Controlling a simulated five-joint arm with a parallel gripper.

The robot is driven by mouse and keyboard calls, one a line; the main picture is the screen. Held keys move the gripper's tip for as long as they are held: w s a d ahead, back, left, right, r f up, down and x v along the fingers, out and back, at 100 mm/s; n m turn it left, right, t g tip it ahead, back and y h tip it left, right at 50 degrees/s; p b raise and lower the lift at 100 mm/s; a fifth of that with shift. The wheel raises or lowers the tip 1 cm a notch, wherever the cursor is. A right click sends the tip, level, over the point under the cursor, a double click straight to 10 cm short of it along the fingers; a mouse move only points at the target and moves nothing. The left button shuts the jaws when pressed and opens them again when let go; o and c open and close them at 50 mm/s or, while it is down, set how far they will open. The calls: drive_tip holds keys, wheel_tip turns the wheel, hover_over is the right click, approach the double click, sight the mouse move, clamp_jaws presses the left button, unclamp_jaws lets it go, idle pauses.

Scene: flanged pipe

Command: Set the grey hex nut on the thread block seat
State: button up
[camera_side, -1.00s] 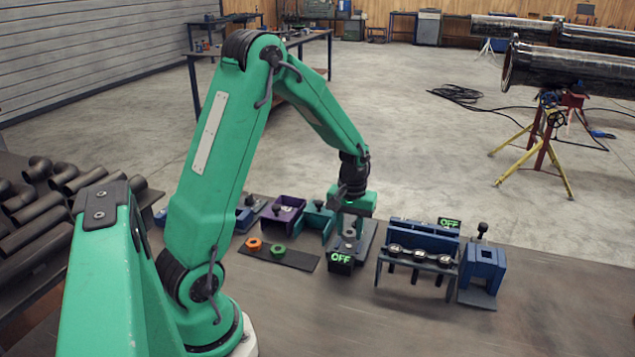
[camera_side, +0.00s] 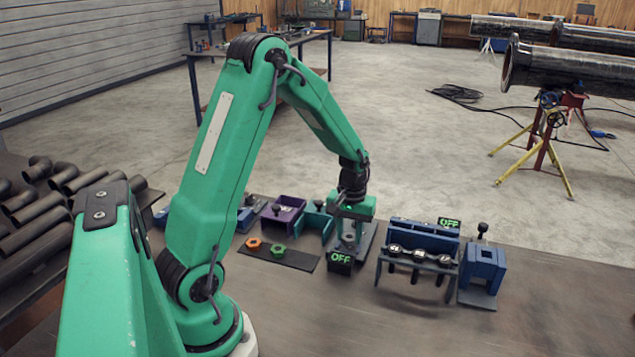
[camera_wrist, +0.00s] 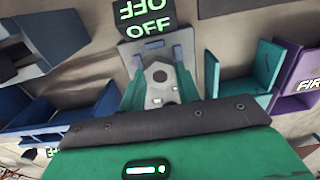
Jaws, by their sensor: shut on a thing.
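The grey hex nut (camera_side: 349,237) is between the fingers of my gripper (camera_side: 349,230), low over the thread block (camera_side: 366,243). In the wrist view, my gripper (camera_wrist: 160,72) is shut on the nut (camera_wrist: 160,75), whose dark hole faces the camera. The thread block's grey plate (camera_wrist: 130,50) lies behind it, with an OFF sign beyond. The fingers and nut hide the seat, so I cannot tell whether the nut touches it.
An orange nut (camera_side: 253,244) and a green nut (camera_side: 279,249) lie on a dark strip (camera_side: 297,260) to the left. Purple (camera_side: 290,208) and teal (camera_side: 314,219) holders stand behind them. A blue rack (camera_side: 425,238) and blue stand (camera_side: 484,266) are at right.

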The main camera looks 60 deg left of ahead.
sight(349, 237)
drive_tip(key=shift+f, duration=0.45)
idle(0.4)
drive_tip(key=o, duration=1.5)
drive_tip(key=shift+r, duration=0.15)
drive_tip(key=shift+r, duration=3.35)
